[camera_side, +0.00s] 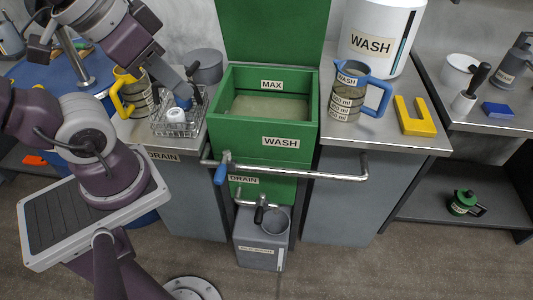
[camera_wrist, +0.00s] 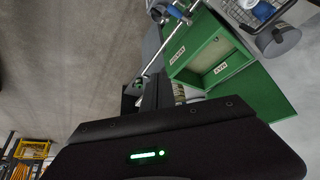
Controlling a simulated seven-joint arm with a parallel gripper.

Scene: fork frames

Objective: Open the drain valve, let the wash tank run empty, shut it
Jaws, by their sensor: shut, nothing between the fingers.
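The green wash tank (camera_side: 263,140) stands between two counters, its lid raised behind it. A greyish surface (camera_side: 270,108), apparently liquid, shows inside below the MAX label. A blue-handled lever (camera_side: 221,173) hangs down at the left end of the front pipe; a DRAIN label (camera_side: 243,180) is beside it. A lower tap with a black handle (camera_side: 261,208) sits above a grey container (camera_side: 262,250). My gripper (camera_side: 194,97) is shut and empty, over the wire basket, left of the tank and apart from the lever. In the wrist view the tank (camera_wrist: 215,50) and blue lever (camera_wrist: 176,10) lie beyond my fingers (camera_wrist: 158,92).
The wire basket (camera_side: 178,122) holds small items. A yellow-handled jug (camera_side: 133,95) stands left of it. A blue-handled WASH jug (camera_side: 352,90), a yellow U-shaped block (camera_side: 414,116) and a white WASH drum (camera_side: 382,35) are on the right counter. The floor ahead of the container is clear.

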